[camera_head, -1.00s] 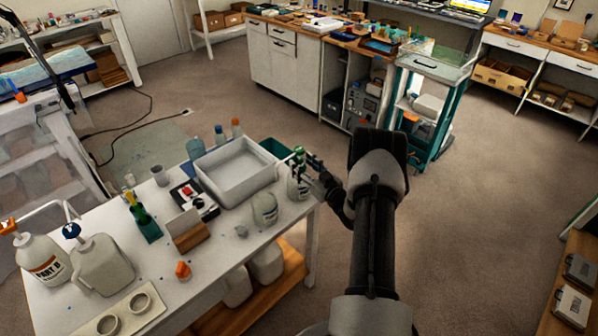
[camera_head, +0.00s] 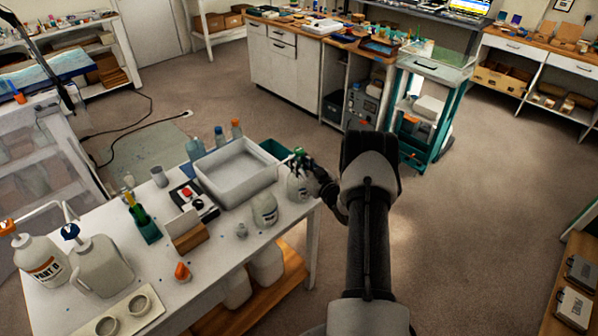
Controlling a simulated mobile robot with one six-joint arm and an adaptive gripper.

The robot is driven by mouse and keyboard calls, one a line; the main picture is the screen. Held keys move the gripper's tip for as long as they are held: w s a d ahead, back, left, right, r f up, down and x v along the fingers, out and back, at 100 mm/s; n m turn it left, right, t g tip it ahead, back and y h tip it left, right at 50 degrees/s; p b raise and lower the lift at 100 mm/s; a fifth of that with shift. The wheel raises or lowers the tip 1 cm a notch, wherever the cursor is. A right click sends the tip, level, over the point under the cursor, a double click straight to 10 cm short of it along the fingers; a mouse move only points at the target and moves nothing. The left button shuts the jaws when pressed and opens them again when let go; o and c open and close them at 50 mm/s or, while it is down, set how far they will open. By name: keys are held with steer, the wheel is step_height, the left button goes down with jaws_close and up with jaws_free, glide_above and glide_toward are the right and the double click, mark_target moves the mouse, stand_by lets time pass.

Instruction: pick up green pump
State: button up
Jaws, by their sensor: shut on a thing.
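The green pump (camera_head: 298,155) is the green-topped head on a small whitish bottle (camera_head: 297,187) with a dark label. The bottle is upright at the right end of the white table (camera_head: 206,235), beside the white tray. My gripper (camera_head: 308,168) reaches in from the right at the height of the pump head and is shut on the green pump. The dark fingers are small here and partly hide the bottle's right side. I cannot tell whether the bottle's base touches the table.
A white tray (camera_head: 206,187) is left of the bottle, with a teal bin (camera_head: 272,148) behind. A whitish jar (camera_head: 264,208) stands close at the front left. Bottles, cups and jugs (camera_head: 100,268) fill the table's left. The floor right of the table is open.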

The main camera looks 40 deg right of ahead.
jaws_close()
step_height(320, 180, up, 32)
steer(key=p, duration=1)
steer(key=shift+f, duration=0.2)
stand_by(0.4)
